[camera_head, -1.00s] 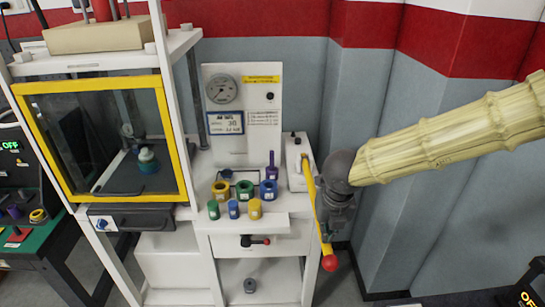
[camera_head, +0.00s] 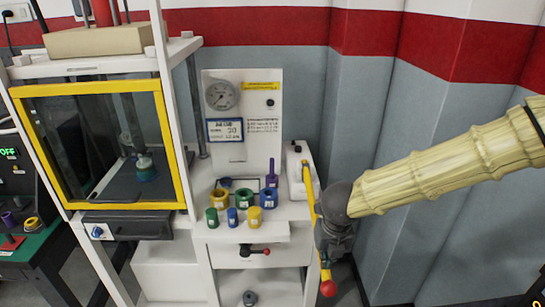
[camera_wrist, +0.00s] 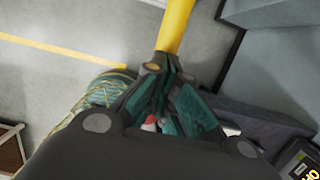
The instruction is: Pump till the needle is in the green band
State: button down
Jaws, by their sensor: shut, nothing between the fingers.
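The pressure gauge (camera_head: 221,95) is a round grey dial on the white panel. Its needle and any green band are too small to read. The pump lever (camera_head: 312,205) is a yellow bar slanting down the right side of the white stand, with a red knob (camera_head: 327,288) at its low end. My gripper (camera_head: 326,258) is beside the lower part of the lever, fingers down. In the wrist view the yellow lever (camera_wrist: 176,25) meets the fingers of my gripper (camera_wrist: 160,112), which look shut. A little red shows between them. Whether they touch the lever is unclear.
A yellow-framed clear guard (camera_head: 100,90) stands at left, with a teal-topped part (camera_head: 146,168) behind it. Several coloured rings and small pieces lie on the white shelf (camera_head: 275,232). Grey wall panels stand close behind my arm at right.

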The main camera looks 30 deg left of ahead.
notch_tip(320, 180, up, 13)
jog(key=p, duration=1.1)
jog(key=shift+w+a, duration=0.15)
jog(key=shift+w, duration=0.05)
jog(key=shift+s+f+b, duration=0.2)
jog(key=shift+f+b, duration=3.25)
jog(key=shift+f, duration=3.3)
notch_tip(320, 180, up, 14)
jog(key=p, duration=0.8)
jog(key=shift+w+f, duration=0.2)
jog(key=shift+f, duration=0.05)
